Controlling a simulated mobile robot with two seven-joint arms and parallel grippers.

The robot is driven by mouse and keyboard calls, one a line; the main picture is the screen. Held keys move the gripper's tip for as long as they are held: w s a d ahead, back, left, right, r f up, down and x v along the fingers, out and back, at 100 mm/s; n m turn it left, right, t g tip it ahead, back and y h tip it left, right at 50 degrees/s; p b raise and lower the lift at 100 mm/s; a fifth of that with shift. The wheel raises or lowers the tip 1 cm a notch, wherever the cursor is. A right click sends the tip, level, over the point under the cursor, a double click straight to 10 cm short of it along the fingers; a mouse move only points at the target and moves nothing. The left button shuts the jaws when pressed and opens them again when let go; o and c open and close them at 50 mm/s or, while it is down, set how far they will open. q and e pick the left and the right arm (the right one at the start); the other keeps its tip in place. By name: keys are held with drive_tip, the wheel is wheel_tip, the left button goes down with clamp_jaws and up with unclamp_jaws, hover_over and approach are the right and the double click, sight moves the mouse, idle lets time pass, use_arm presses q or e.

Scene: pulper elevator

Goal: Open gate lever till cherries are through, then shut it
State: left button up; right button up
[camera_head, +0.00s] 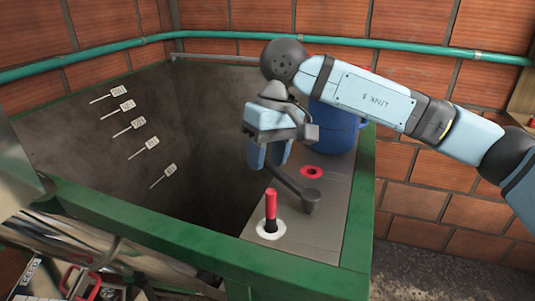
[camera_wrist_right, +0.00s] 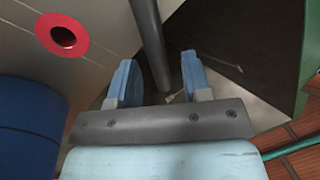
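A dark grey bar lever (camera_head: 292,187) turns on a round pivot on the grey top plate (camera_head: 328,222) and reaches out over the dark bin (camera_head: 195,120). My right gripper (camera_head: 267,162) is at the lever's far end. In the right wrist view, the lever (camera_wrist_right: 151,45) runs between the two parted fingers of the gripper (camera_wrist_right: 158,64), with gaps beside it. A red-topped handle (camera_head: 271,205) stands upright in a white ring on the plate. I see no cherries; the bin's bottom is hidden. My left gripper is out of view.
A red ring with a dark hole (camera_head: 312,171) lies in the plate; a blue container (camera_head: 338,125) stands behind it. A green rim (camera_head: 150,230) frames the bin. Several white tags (camera_head: 130,127) mark its inner wall. A teal pipe (camera_head: 420,46) runs along the brick wall.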

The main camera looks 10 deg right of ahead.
wheel_tip(320, 180, up, 14)
drive_tip(key=w+d+p, duration=0.1)
drive_tip(key=d, duration=0.1)
drive_tip(key=shift+w+d+f, duration=0.15)
drive_tip(key=shift+d+f, duration=0.05)
idle(0.4)
